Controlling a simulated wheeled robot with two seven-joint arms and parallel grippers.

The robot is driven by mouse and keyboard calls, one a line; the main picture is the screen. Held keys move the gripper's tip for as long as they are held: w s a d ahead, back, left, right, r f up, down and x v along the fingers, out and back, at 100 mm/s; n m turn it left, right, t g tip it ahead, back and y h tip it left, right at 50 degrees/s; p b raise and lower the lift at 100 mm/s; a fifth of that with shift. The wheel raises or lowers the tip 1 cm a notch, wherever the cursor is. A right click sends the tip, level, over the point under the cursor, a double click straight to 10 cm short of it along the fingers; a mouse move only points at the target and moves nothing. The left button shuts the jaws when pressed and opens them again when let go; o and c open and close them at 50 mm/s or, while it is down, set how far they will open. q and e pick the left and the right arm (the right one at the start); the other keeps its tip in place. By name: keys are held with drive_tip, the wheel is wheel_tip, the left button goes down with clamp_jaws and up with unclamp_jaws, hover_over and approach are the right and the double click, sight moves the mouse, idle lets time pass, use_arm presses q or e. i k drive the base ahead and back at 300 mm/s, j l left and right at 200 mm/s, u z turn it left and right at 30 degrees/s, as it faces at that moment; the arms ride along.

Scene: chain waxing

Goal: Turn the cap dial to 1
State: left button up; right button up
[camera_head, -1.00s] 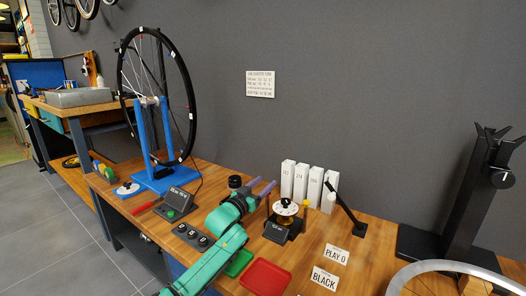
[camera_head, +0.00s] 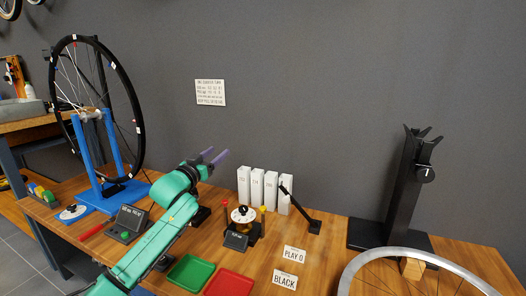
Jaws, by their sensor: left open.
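My left gripper (camera_head: 212,157), green with purple fingers, is open and empty, raised in front of the grey wall. A white round dial (camera_head: 243,214) with dark marks sits on a black base with a small display, to the right of and below the gripper, apart from it. A black round cap (camera_head: 427,174) with a white mark is on the black stand at the right, far from the gripper. A white disc (camera_head: 72,212) lies by the blue wheel stand at the left. I cannot tell which is the cap dial; settings are too small to read. My right gripper is out of view.
Several white boxes (camera_head: 256,188) and a black lever (camera_head: 301,211) stand behind the dial. A wheel rim (camera_head: 420,256) fills the lower right.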

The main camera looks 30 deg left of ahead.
sight(242, 209)
drive_tip(key=k+l, duration=0.1)
drive_tip(key=k, duration=0.9)
